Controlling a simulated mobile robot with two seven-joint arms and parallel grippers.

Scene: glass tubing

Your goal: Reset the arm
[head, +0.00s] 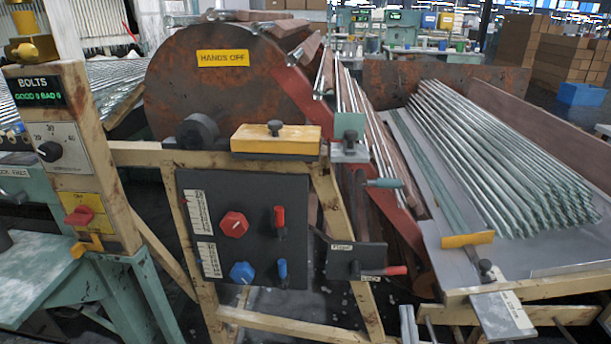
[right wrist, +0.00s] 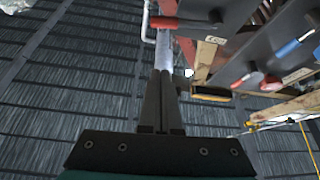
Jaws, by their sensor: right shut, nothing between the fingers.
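My right gripper (right wrist: 162,76) shows in the right wrist view, its two dark fingers together with nothing between them. A red-handled lever (right wrist: 170,22) is just beyond the fingertips; I cannot tell whether they touch. In the head view a red-handled lever (head: 385,270) points right from a small dark plate (head: 354,259) low on the machine frame. I cannot tell which part the task calls the arm. I cannot make out my right gripper clearly in the head view, and my left gripper is not in view.
A dark panel (head: 250,196) carries red and blue knobs and levers. A drum (head: 205,90) marked HANDS OFF stands behind. Glass tubes (head: 490,150) lie in a tray at right. A control post (head: 70,150) stands left. Frame rails (right wrist: 290,85) run beside my right gripper.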

